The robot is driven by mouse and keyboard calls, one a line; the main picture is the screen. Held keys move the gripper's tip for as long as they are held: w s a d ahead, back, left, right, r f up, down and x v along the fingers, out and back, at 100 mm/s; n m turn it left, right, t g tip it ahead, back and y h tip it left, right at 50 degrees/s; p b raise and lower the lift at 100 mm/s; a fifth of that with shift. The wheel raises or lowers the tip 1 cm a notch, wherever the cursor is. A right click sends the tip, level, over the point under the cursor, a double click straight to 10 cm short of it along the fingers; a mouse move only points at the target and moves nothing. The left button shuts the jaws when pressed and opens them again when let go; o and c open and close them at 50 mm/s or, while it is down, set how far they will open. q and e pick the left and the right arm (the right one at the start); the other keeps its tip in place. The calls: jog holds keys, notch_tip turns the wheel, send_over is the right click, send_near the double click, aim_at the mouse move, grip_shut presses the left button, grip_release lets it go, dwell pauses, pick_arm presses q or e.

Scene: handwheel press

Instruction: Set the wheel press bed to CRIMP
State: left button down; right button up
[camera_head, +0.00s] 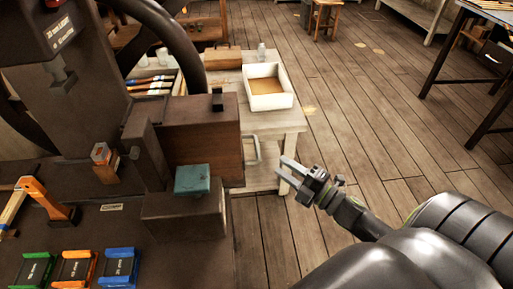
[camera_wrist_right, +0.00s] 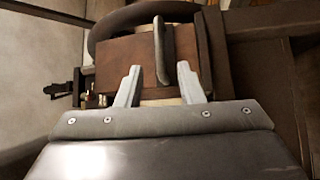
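The dark wheel press (camera_head: 85,110) fills the left of the head view. The curved dark rim of its handwheel (camera_head: 185,45) rises at the top; the rest is cut off or hidden. A reddish-brown box (camera_head: 200,140) on the press has a metal loop handle (camera_head: 254,150) on its right side. My right gripper (camera_head: 281,165) is open and empty, just right of this handle and apart from it. In the right wrist view the handle (camera_wrist_right: 161,50) stands ahead, between the lines of the two open fingers (camera_wrist_right: 159,82). My left gripper is out of view.
A teal pad (camera_head: 193,180) sits below the box. Behind, a pale table (camera_head: 283,122) holds a white tray (camera_head: 287,99).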

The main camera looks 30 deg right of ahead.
aim_at(257, 147)
jog(key=p+x, duration=0.3)
jog(key=x, duration=0.6)
jog(key=shift+w+r, duration=0.1)
jog(key=shift+w, duration=0.1)
jog(key=shift+w+a, duration=0.2)
jog(key=shift+w, duration=0.3)
grip_shut()
